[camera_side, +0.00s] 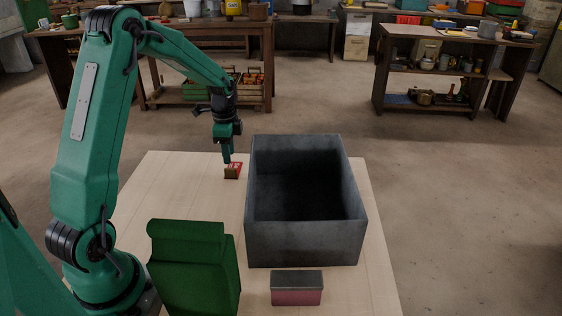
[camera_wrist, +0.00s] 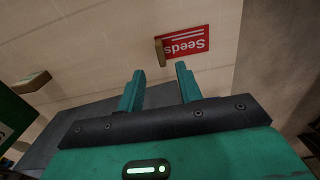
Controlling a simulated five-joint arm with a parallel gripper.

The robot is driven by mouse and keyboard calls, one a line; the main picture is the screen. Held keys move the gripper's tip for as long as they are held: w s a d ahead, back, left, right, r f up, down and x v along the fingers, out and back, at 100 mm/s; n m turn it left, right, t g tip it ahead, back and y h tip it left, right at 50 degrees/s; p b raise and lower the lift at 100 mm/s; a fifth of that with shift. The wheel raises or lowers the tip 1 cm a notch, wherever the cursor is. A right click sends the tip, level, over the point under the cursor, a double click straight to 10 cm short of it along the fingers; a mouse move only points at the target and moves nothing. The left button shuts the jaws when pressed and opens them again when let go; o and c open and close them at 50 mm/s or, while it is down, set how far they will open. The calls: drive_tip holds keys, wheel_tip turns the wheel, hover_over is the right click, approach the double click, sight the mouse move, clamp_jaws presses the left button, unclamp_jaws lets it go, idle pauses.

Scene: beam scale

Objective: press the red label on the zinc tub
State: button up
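The zinc tub (camera_side: 304,243) is a grey, open-topped box on the pale wooden table in the side view. The red label (camera_side: 237,167) is left of the tub, with a small brown block (camera_side: 231,173) at its front. In the wrist view the red label (camera_wrist: 187,46) reads "Seeds" upside down, and the tan block (camera_wrist: 160,52) covers part of one edge. My gripper (camera_side: 227,160) is just above and beside the label in the side view. In the wrist view my gripper (camera_wrist: 160,69) has its two fingers apart, with nothing between them; the block lies beyond the tips.
A green box (camera_side: 190,268) stands at the table's front left. A small pink box with a grey lid (camera_side: 297,290) sits in front of the tub. The pale table (camera_side: 163,185) is clear left of the label. Workbenches (camera_side: 447,70) stand far behind, across open floor.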

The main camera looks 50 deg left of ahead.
sight(230, 169)
drive_tip(key=shift+a+f, duration=0.1)
drive_tip(key=shift+f, duration=2.75)
clamp_jaws()
